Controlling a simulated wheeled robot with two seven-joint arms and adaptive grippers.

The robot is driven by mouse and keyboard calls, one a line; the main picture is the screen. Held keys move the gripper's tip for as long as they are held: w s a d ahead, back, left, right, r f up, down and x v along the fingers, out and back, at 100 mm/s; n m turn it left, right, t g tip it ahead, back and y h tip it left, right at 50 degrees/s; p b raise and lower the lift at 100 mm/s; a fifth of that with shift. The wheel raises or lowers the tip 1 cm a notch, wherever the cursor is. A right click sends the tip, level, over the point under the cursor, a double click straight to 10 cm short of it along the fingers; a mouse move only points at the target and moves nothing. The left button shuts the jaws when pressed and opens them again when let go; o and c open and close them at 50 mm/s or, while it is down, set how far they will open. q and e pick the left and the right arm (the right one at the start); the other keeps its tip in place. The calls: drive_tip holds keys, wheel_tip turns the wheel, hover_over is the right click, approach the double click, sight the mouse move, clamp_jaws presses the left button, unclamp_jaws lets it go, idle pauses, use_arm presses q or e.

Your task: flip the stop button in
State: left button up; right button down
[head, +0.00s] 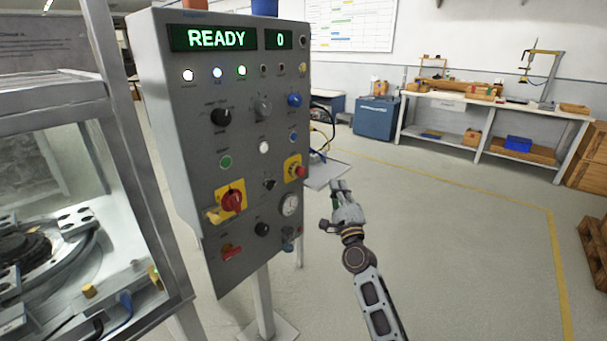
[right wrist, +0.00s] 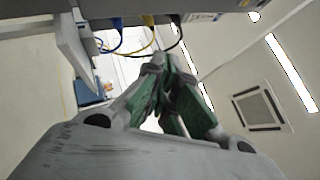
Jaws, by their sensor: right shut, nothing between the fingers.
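The grey control panel (head: 213,100) stands upright at left centre in the head view, with a lit READY display. A red mushroom-shaped stop button (head: 299,171) sits on a yellow plate near the panel's right edge. My right gripper (head: 340,185) is to the right of the panel, apart from the stop button and slightly lower in the picture. Its green-padded fingers (right wrist: 167,75) are closed together and empty in the right wrist view. The stop button cannot be made out there. My left gripper is not in view.
A machine with a metal frame (head: 100,250) stands left of the panel. Cables (right wrist: 135,45) hang near the fingers in the right wrist view. A workbench (head: 490,105) and a blue cabinet (head: 375,116) are at the back.

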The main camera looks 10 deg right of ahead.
sight(302, 172)
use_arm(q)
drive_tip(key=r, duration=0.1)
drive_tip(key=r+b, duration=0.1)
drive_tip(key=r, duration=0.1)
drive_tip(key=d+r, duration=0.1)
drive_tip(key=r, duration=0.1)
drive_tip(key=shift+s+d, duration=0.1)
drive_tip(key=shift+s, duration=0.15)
use_arm(e)
drive_tip(key=w+a, duration=0.5)
drive_tip(key=w, duration=0.1)
drive_tip(key=shift+w+a, duration=0.15)
drive_tip(key=shift+w, duration=0.2)
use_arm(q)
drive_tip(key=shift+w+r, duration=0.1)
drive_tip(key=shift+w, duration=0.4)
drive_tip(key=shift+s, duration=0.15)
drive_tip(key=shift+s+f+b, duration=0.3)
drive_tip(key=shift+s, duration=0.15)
use_arm(e)
drive_tip(key=shift+w+a, duration=0.15)
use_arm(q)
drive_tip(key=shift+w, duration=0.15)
use_arm(e)
drive_tip(key=shift+w+a, duration=0.1)
drive_tip(key=shift+w, duration=0.05)
